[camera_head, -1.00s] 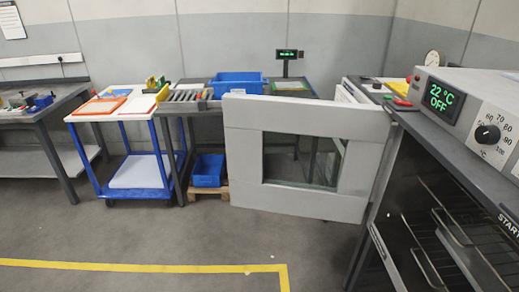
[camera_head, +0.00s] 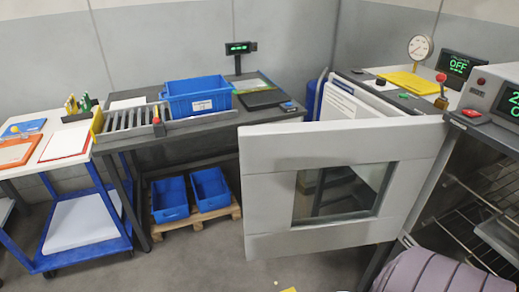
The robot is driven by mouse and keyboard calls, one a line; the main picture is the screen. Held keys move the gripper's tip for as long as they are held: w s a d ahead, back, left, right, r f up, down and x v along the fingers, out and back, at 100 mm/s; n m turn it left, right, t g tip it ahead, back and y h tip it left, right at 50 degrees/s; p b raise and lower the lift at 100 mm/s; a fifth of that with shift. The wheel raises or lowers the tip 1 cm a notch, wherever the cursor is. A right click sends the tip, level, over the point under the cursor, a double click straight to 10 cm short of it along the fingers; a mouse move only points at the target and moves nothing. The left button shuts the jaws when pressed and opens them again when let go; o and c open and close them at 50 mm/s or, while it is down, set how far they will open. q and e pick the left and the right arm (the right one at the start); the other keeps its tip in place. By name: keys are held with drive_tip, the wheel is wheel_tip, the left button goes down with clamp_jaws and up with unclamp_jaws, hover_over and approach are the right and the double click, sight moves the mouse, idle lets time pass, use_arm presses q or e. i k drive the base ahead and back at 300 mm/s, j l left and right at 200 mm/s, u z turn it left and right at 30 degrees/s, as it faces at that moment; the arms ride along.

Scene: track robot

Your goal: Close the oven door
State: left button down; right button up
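The oven door (camera_head: 268,185) is a light grey panel with a dark glass window. It stands open in the middle right of the head view, swung out from the oven. Its right edge is by the front of the oven (camera_head: 496,92), at the right edge of the view. The oven's dark inside shows wire racks (camera_head: 470,210). Its control panel is cut off by the frame. Neither of my grippers is in view. A ribbed grey-mauve part at the bottom right, probably my arm, covers the lower part of the oven opening.
Behind the door is a bench with a blue crate (camera_head: 197,98), a roller track (camera_head: 130,122) and a scale display (camera_head: 240,47). Blue bins (camera_head: 170,200) sit on a pallet below. A blue-framed cart (camera_head: 85,225) stands at left.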

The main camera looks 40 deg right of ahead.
sight(271, 156)
drive_tip(key=i+j+u, duration=0.1)
drive_tip(key=i, duration=0.35)
drive_tip(key=i+j, duration=0.1)
drive_tip(key=i, duration=0.35)
drive_tip(key=i+z, duration=0.25)
drive_tip(key=z, duration=0.2)
drive_tip(key=i+j+z, duration=0.15)
drive_tip(key=z, duration=0.3)
drive_tip(key=i+j+z, duration=0.2)
drive_tip(key=i+z, duration=0.3)
drive_tip(key=z, duration=0.35)
drive_tip(key=i+z, duration=0.15)
drive_tip(key=z, duration=0.25)
drive_tip(key=i+j+z, duration=0.1)
drive_tip(key=z, duration=0.35)
drive_tip(key=i+j+z, duration=0.1)
drive_tip(key=z, duration=0.35)
drive_tip(key=j+z, duration=0.2)
drive_tip(key=z, duration=0.2)
drive_tip(key=i+j+z, duration=0.1)
drive_tip(key=z, duration=0.35)
drive_tip(key=j, duration=0.1)
